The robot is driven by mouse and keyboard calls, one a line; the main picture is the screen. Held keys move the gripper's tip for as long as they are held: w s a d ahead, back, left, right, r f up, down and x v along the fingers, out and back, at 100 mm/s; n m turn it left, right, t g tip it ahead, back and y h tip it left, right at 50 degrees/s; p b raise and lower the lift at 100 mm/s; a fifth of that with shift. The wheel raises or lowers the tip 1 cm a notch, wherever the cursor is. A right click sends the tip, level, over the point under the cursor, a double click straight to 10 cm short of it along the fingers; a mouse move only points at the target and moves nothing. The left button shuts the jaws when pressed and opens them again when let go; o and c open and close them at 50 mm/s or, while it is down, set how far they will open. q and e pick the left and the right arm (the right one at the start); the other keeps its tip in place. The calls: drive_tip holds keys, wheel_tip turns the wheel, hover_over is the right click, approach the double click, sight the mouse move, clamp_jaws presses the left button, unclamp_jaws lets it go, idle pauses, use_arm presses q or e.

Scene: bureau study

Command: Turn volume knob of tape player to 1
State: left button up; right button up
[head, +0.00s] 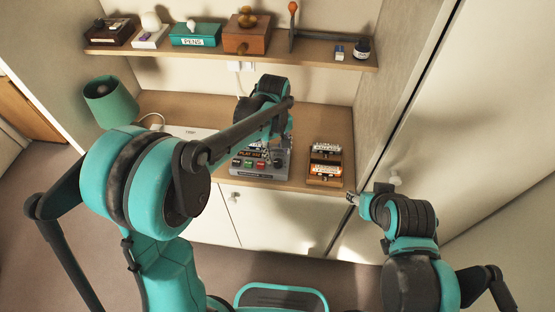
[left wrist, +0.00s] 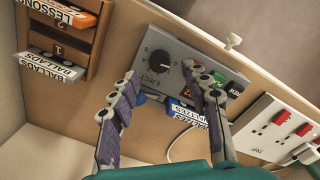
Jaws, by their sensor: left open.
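The tape player (head: 262,171) is a grey box on the desk in the head view. In the left wrist view its grey panel (left wrist: 184,48) carries a round black volume knob (left wrist: 160,63) with a pale pointer mark. My left gripper (left wrist: 162,88) is open over the player. Its two fingers are apart, on either side of the view below the knob, with nothing between them. My right gripper (head: 353,198) is at the desk's front right corner, too small to tell whether open.
A wooden cassette rack (head: 325,182) stands right of the player. A white power strip (left wrist: 274,128) with red switches lies on the other side. A teal lamp (head: 110,103) is at the left. A shelf (head: 215,49) with boxes hangs above the desk.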

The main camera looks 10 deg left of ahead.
sight(278, 161)
use_arm(q)
wheel_tip(278, 161, down, 4)
drive_tip(key=shift+w+d+f+b, duration=0.1)
drive_tip(key=shift+f+b, duration=0.1)
drive_tip(key=shift+b, duration=0.25)
clamp_jaws()
drive_tip(key=m, duration=0.3)
drive_tip(key=shift+m, duration=2.3)
